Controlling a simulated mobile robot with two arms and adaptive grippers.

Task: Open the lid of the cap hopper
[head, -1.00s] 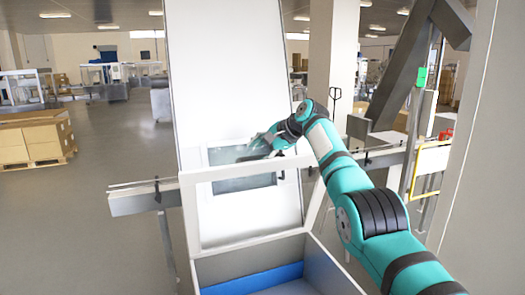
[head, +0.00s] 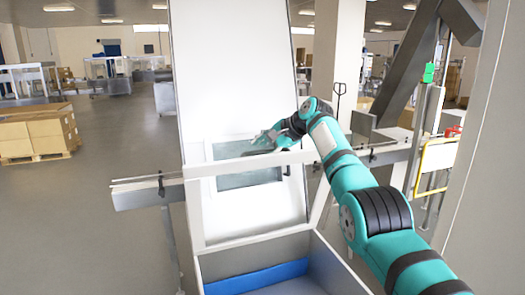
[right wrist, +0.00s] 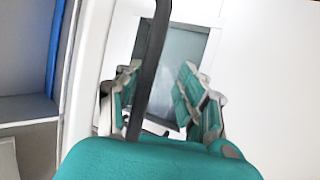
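The cap hopper (head: 322,262) is a pale box at the bottom centre of the head view, its top open and a blue strip inside. A white-framed, see-through panel, seemingly its lid (head: 250,163), stands raised above it, leaning slightly back. My right gripper (head: 264,141) is at the panel's top edge, partly beyond it. In the right wrist view its teal fingers (right wrist: 165,103) are spread apart. A dark bar (right wrist: 151,65) crosses in front of them; I cannot tell whether it is a handle or whether it is touched. My left gripper is not in view.
A tall white panel (head: 230,65) with a grey window (head: 247,179) rises behind the lid. A metal rail (head: 140,194) runs across behind the hopper. A grey wall or column (head: 475,160) stands close at right. Stacked boxes (head: 38,135) and clear floor lie to the left.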

